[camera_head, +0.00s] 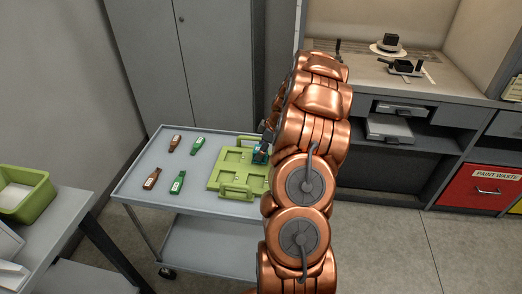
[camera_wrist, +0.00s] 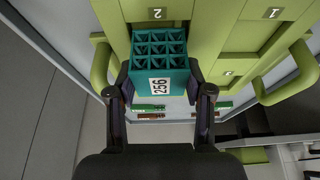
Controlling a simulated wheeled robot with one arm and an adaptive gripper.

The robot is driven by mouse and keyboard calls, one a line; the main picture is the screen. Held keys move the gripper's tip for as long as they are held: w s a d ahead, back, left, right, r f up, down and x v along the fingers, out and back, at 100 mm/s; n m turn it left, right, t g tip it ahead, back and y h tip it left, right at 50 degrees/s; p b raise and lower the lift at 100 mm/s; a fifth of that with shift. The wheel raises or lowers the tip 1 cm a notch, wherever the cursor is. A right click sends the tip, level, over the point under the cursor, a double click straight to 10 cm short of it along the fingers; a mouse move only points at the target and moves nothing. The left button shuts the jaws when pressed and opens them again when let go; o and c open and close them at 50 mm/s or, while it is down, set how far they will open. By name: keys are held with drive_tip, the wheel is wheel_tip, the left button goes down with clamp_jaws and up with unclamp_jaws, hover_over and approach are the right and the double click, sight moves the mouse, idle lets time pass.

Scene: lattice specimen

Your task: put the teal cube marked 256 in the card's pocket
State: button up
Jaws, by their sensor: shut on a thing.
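The teal cube (camera_wrist: 158,68) is an open lattice block with a white label reading 256 on its side. My gripper (camera_wrist: 160,78) is shut on it, one finger on each side. In the head view the cube (camera_head: 260,154) is at the right part of a lime green board (camera_head: 228,180), partly hidden by my arm. I cannot tell whether it touches the board. The board has handles and recessed pockets. In the wrist view small plates marked 2 (camera_wrist: 157,14) and 1 (camera_wrist: 271,13) show on it. Another small plate (camera_wrist: 229,72) is too small to read.
The board lies on a grey cart (camera_head: 140,186). A green bin (camera_head: 28,190) stands on a table at left. A cabinet and workbench (camera_head: 380,76) are behind.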

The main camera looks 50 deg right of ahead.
drive_tip(key=shift+f+b, duration=0.7)
drive_tip(key=shift+f, duration=0.05)
idle(0.5)
drive_tip(key=o, duration=1.1)
drive_tip(key=shift+o, duration=0.2)
drive_tip(key=o, duration=0.4)
drive_tip(key=shift+r, duration=0.2)
